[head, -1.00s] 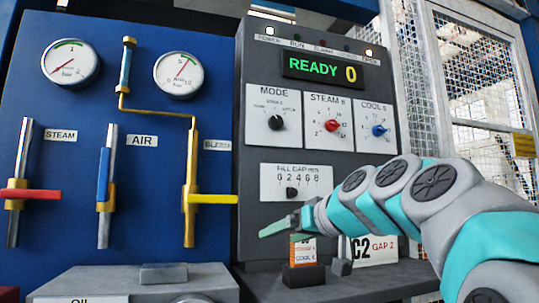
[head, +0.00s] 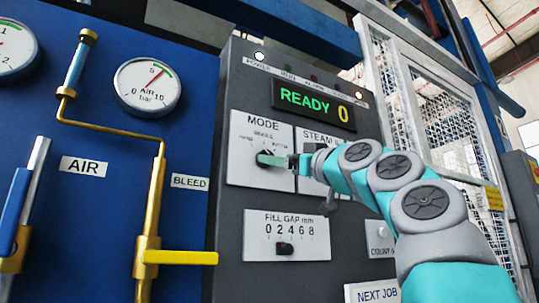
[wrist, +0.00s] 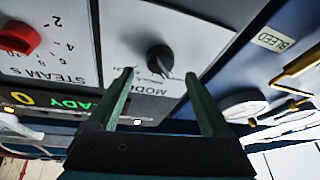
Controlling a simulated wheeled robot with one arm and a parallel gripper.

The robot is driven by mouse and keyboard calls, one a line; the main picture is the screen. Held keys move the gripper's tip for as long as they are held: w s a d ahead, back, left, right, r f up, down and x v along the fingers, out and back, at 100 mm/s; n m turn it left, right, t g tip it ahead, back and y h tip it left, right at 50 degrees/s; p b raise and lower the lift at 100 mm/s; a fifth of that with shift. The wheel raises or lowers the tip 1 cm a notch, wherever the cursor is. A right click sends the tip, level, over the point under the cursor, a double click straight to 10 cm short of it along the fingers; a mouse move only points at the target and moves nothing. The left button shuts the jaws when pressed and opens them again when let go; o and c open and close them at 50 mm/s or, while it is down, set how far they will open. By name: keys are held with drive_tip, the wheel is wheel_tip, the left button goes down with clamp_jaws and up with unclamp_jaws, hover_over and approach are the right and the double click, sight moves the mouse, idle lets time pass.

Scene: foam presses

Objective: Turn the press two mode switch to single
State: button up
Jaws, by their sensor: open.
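The mode switch is a round black knob (wrist: 159,58) on a white plate marked MODE (head: 262,125), upper left on the grey control panel. In the wrist view the plate appears upside down and the knob lies just beyond and between my fingertips. I cannot read which marking its pointer is on. My gripper (wrist: 160,73) is open and empty, with one green finger to each side of the knob; contact is not clear. In the head view my gripper (head: 277,160) is in front of the switch and hides most of it.
The red STEAM knob (wrist: 18,39) is beside the mode plate. The display (head: 314,103) above reads READY 0. A yellow bleed lever (head: 180,257) sticks out at lower left. A mesh guard (head: 450,130) stands at right.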

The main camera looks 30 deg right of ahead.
drive_tip(key=p+x, duration=0.1)
drive_tip(key=x, duration=0.3)
drive_tip(key=shift+c, duration=0.4)
clamp_jaws()
